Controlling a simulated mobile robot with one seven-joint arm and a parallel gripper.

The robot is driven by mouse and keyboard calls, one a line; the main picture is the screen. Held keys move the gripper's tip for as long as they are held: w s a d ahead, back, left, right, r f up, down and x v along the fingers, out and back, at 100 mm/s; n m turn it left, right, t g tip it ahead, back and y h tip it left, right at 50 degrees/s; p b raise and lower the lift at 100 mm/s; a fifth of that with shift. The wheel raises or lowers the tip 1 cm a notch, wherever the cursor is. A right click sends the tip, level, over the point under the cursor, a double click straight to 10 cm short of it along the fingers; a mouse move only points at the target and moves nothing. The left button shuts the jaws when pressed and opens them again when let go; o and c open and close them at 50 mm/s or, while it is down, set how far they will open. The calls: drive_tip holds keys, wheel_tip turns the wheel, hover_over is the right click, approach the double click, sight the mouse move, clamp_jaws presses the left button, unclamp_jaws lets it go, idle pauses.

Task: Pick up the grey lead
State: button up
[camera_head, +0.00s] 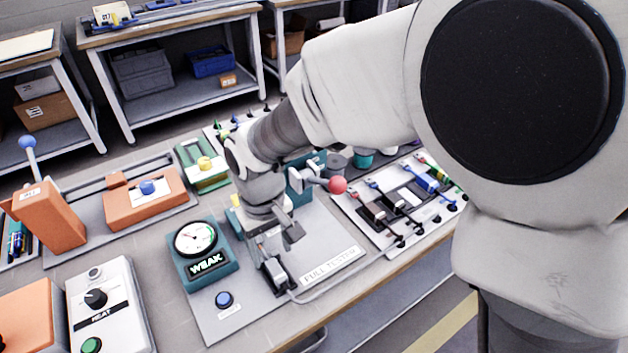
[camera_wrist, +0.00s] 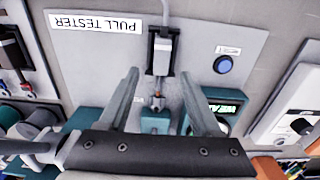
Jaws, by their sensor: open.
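In the head view, a thin grey lead (camera_head: 328,287) curves along the front edge of the pull tester plate (camera_head: 330,228) from a dark connector block (camera_head: 276,274). In the wrist view, the grey lead (camera_wrist: 165,10) runs up out of the dark and pale block (camera_wrist: 162,50), with a small copper-coloured tip (camera_wrist: 157,95) at its other end. My gripper (camera_wrist: 159,75) is open and empty, pointing down above the plate. Its fingers appear on either side of the block's lower end. In the head view, my gripper (camera_head: 274,240) is just behind the block. Contact cannot be told.
A teal gauge reading "WEAK" (camera_head: 207,250) and a blue button (camera_head: 224,299) are left of my gripper. A board with several leads (camera_head: 395,240) lies to the right. The white heat box (camera_head: 108,310) stands at the front left.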

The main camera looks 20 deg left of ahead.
sight(274, 267)
wheel_tip(274, 267, down, 5)
drive_tip(key=shift+s+r+b, duration=0.1)
drive_tip(key=shift+s+b, duration=0.05)
drive_tip(key=shift+b, duration=0.45)
clamp_jaws()
